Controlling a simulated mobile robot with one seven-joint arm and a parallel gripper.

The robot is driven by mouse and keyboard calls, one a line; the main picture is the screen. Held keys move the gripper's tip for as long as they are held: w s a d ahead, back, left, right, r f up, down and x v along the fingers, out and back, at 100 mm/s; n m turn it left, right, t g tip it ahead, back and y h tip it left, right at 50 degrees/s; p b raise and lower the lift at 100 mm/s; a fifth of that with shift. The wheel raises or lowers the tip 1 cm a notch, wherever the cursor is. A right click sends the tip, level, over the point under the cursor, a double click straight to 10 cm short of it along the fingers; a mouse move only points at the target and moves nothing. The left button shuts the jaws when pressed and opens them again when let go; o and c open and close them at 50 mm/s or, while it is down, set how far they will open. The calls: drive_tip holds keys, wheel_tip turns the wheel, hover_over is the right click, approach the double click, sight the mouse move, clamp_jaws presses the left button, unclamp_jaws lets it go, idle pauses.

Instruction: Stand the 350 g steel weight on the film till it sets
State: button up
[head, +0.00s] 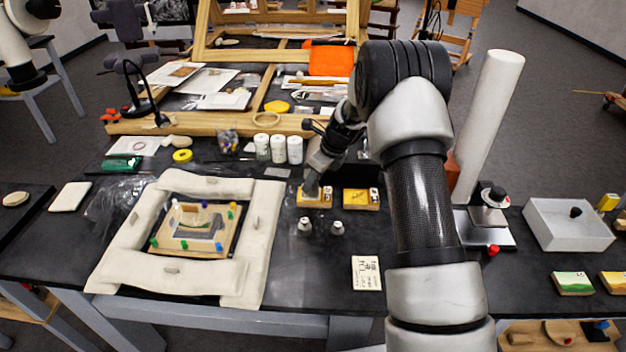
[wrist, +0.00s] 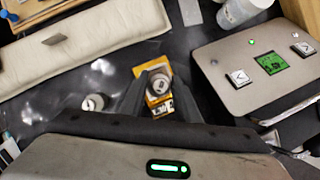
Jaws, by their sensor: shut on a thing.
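My gripper (wrist: 157,92) is shut on a small round steel weight (wrist: 157,82), seen from above between the two fingers in the wrist view. Its marking is too small to read. A yellow block (wrist: 141,70) shows beneath it; whether they touch I cannot tell. In the head view my gripper (head: 312,187) is over the left yellow block (head: 314,201), and the held weight is hard to make out. The fragment board (head: 165,240) with coloured pegs lies inside a padded white frame (head: 112,262), left of my gripper. The film itself is not clearly distinguishable.
Two small metal weights (head: 305,227) (head: 337,229) stand in front of the yellow blocks; one similar piece (wrist: 92,103) shows in the wrist view. A second yellow block (head: 362,199) is beside my gripper. White jars (head: 279,149) stand behind. A card (head: 366,273) lies near the front edge.

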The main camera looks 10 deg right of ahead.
drive_tip(key=o, duration=0.7)
drive_tip(key=shift+r, duration=0.15)
drive_tip(key=shift+r+p, duration=0.95)
drive_tip(key=shift+r, duration=0.2)
drive_tip(key=o, duration=0.6)
